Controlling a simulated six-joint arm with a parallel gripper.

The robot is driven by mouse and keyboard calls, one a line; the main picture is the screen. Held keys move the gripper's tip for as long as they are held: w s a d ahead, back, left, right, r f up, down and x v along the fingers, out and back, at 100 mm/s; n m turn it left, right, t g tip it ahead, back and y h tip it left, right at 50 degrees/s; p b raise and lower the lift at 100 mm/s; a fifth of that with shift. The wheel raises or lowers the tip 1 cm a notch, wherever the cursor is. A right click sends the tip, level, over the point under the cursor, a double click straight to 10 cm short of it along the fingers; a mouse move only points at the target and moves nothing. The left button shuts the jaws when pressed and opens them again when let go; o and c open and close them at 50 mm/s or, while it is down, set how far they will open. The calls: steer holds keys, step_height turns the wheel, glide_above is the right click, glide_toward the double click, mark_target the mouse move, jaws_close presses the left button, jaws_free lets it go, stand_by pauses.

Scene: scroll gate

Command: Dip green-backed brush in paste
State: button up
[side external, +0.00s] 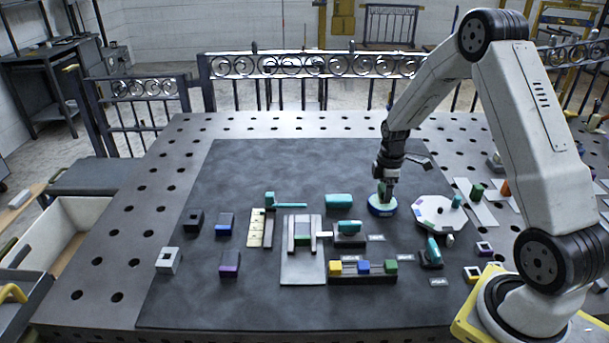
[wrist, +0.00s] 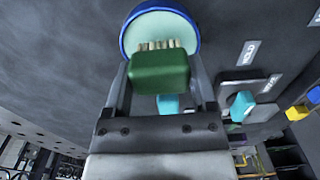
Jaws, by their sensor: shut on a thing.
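My gripper (side external: 387,187) points down at the round blue-rimmed dish of pale teal paste (side external: 382,209) on the dark mat. In the wrist view, the gripper (wrist: 160,80) is shut on the green-backed brush (wrist: 160,74), with one finger on each side of the green block. The brush's pale bristles (wrist: 157,45) point toward the paste dish (wrist: 160,22) and overlap the paste in that view. I cannot tell whether the bristle tips touch the paste. In the side view the brush is mostly hidden by the fingers.
A white octagonal tray (side external: 425,212) stands close to the right of the dish. A teal block (side external: 339,201) lies to its left. A rack with yellow, blue and green blocks (side external: 362,268) and a grey plate with rails (side external: 302,272) are nearer the front. The mat's back area is clear.

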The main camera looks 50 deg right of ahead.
mark_target(382, 188)
steer(key=shift+f, duration=0.4)
stand_by(0.9)
steer(key=shift+r, duration=3.5)
steer(key=shift+a, duration=0.15)
steer(key=shift+w+a, duration=0.2)
steer(key=shift+a, duration=0.3)
steer(key=a+m, duration=0.9)
steer(key=a, duration=1.2)
steer(key=shift+a+r, duration=0.2)
steer(key=shift+a, duration=0.15)
